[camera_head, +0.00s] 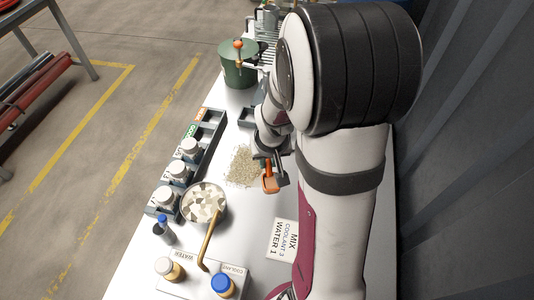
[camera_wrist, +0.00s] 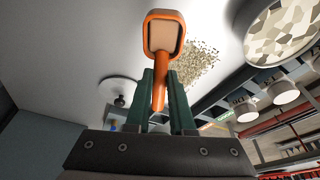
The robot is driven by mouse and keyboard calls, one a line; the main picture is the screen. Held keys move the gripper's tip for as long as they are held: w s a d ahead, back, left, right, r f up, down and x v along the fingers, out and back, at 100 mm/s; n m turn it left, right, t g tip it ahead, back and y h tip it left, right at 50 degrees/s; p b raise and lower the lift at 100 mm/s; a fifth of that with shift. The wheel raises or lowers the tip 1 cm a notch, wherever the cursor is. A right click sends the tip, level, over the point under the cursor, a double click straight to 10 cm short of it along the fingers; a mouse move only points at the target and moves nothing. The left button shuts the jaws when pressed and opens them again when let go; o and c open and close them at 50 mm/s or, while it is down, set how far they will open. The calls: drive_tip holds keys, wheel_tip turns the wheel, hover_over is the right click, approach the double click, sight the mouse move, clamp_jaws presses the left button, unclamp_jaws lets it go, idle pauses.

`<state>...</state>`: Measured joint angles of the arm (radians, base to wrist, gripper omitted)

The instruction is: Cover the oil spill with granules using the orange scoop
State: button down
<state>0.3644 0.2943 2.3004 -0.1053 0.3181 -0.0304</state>
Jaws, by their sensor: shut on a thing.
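My gripper (camera_wrist: 160,105) is shut on the handle of the orange scoop (camera_wrist: 176,20). The scoop's bowl points away from the jaws and its inside looks pale; I cannot tell whether granules are in it. In the head view the orange scoop (camera_head: 270,183) hangs at the right edge of a patch of beige granules (camera_head: 242,166) on the white table. The granules also show in the wrist view (camera_wrist: 198,66), beside the scoop. No bare oil is visible; it may be under the granules or hidden by my arm.
A dark rack (camera_head: 207,145) of white-capped jars lines the left edge. A green bucket (camera_head: 238,70) stands at the back. A label card (camera_head: 284,240) lies in front.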

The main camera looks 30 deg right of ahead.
drive_tip(key=shift+f, duration=3)
drive_tip(key=shift+w+d+f, duration=0.3)
drive_tip(key=shift+f, duration=0.35)
drive_tip(key=shift+w+d+f, duration=0.1)
drive_tip(key=shift+w+d, duration=4.35)
drive_tip(key=shift+s+a, duration=4.3)
drive_tip(key=shift+a, duration=0.05)
drive_tip(key=shift+s+a, duration=0.45)
drive_tip(key=shift+r, duration=4.15)
